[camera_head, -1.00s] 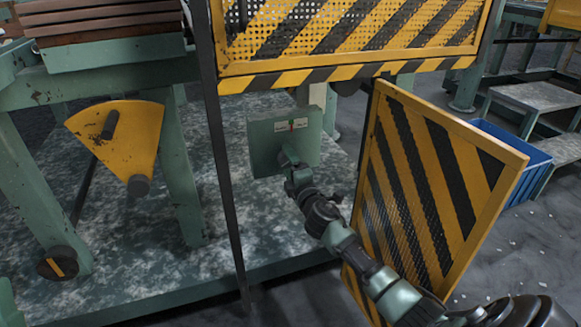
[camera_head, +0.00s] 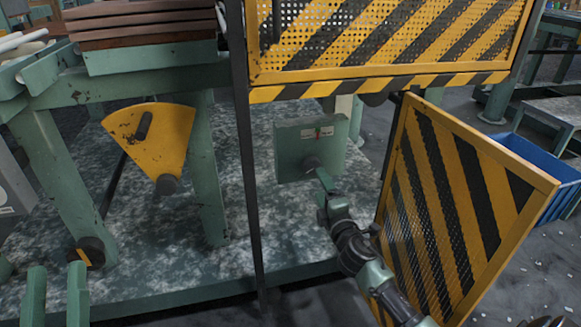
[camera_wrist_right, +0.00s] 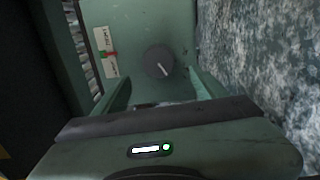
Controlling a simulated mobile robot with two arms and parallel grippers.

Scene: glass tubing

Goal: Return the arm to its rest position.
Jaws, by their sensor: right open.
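My right arm (camera_head: 360,255) reaches in from the lower right. Its gripper (camera_head: 322,180) is by a dark round knob (camera_head: 311,161) on a green box (camera_head: 292,164). In the right wrist view, the fingers (camera_wrist_right: 162,88) are apart, with the knob (camera_wrist_right: 158,62) beyond and between them; no contact is visible. A pale pointer line on the knob slants down to the right. A label (camera_wrist_right: 106,52) with a red mark is beside it. My left gripper (camera_head: 56,270) stands at the lower left, with two green fingers apart and nothing between them.
An open yellow-black striped mesh panel (camera_head: 460,210) stands close to the right of my right arm. A striped guard (camera_head: 385,35) hangs above the box. A dark post (camera_head: 250,180) is to its left. A yellow sector plate (camera_head: 150,140) hangs further left.

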